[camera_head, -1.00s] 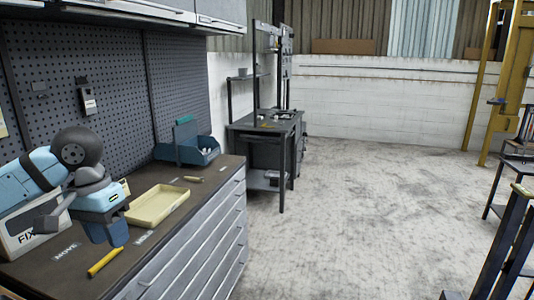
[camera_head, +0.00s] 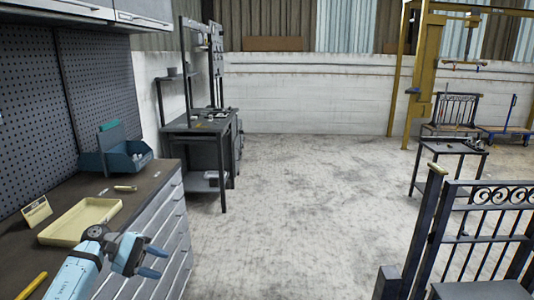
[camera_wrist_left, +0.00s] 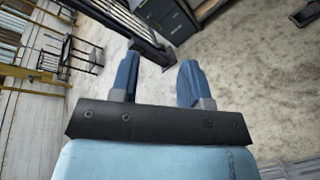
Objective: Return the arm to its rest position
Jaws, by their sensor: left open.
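My left arm comes in from the bottom left of the head view. Its gripper (camera_head: 158,262) is open with nothing between the blue fingers. It hangs in front of the grey drawer fronts, just right of the workbench (camera_head: 150,185) top. In the left wrist view the two blue fingers (camera_wrist_left: 157,82) stand apart, with bare concrete floor behind them. My right gripper is not in either view.
A yellow tray (camera_head: 82,220), a teal bin (camera_head: 118,158) and a yellow marker (camera_head: 31,286) lie on the workbench. A dark scroll gate (camera_head: 480,235) stands at the right. The floor (camera_head: 300,200) between is clear.

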